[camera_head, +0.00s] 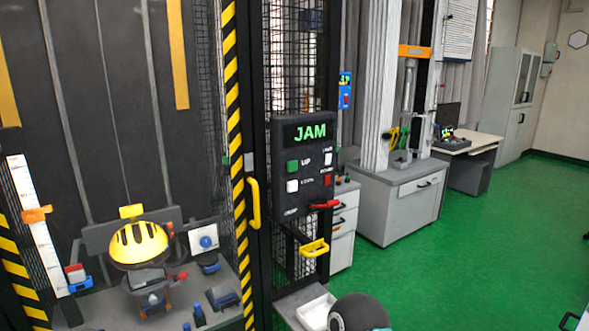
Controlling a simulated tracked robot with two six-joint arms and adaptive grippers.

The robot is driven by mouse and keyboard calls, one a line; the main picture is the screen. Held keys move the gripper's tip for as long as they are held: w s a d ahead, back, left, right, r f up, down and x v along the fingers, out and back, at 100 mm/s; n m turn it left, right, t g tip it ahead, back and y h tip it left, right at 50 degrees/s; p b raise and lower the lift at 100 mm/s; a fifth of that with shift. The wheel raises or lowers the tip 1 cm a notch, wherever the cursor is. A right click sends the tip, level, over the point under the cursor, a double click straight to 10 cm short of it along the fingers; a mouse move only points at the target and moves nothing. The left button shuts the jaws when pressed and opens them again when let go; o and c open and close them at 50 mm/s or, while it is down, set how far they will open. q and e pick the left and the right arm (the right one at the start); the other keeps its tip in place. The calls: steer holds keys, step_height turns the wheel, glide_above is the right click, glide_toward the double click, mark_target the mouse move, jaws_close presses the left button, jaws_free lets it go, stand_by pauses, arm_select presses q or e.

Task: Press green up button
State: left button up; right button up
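The dark control panel (304,192) is mounted on the black mesh frame at the middle of the view. Its screen (310,132) shows JAM in green letters. The green up button (293,166) is on the panel's left side, under the screen, with the label UP beside it. A white button (292,186) is just below it. A smaller white button (327,158) and a red button (327,180) are on the right side. Nothing covers the green button. Neither gripper is in view.
A red handle (325,204) and a yellow handle (315,248) stick out near the panel. A yellow door handle (254,204) is on its left. A white tray (316,312) is below. Green floor (470,250) is clear at right.

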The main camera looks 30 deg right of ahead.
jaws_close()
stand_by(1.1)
